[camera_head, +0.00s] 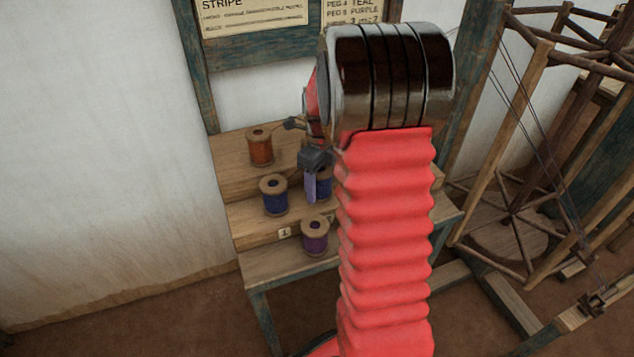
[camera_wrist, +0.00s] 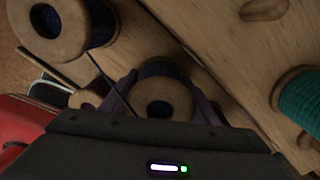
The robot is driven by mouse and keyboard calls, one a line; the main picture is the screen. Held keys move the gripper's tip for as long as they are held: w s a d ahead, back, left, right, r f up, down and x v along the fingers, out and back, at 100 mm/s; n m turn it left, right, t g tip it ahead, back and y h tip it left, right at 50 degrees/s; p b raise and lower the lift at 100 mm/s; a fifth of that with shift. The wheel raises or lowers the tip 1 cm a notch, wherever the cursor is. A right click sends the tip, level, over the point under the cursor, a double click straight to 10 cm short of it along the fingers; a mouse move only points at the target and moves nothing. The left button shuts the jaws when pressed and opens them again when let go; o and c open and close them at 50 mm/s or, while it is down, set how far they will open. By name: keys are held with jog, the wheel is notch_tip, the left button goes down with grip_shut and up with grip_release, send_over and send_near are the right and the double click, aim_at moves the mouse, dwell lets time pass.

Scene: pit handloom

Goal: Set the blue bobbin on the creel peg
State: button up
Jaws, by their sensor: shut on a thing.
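A blue bobbin (camera_wrist: 163,97) with wooden ends stands between the two fingers of my gripper (camera_wrist: 162,104) in the wrist view. The fingers are shut on it, one on each side. In the head view my gripper (camera_head: 314,172) is over the middle step of a wooden stepped stand (camera_head: 252,232). The held bobbin (camera_head: 325,182) is mostly hidden there behind a finger and my arm. Another dark blue bobbin (camera_head: 274,196) stands to its left on the same step; I cannot tell any clear creel peg in either view.
An orange bobbin (camera_head: 260,148) stands on the top step and a purple bobbin (camera_head: 314,236) on a lower one. A teal bobbin (camera_wrist: 302,98) is at right in the wrist view. A wooden frame with dark threads (camera_head: 507,150) stands to the right.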

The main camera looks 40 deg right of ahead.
jog(key=shift+f, duration=0.1)
jog(key=o, duration=1.2)
jog(key=shift+o, duration=0.4)
jog(key=o, duration=0.3)
jog(key=shift+s+r, duration=0.1)
jog(key=shift+r, duration=3.45)
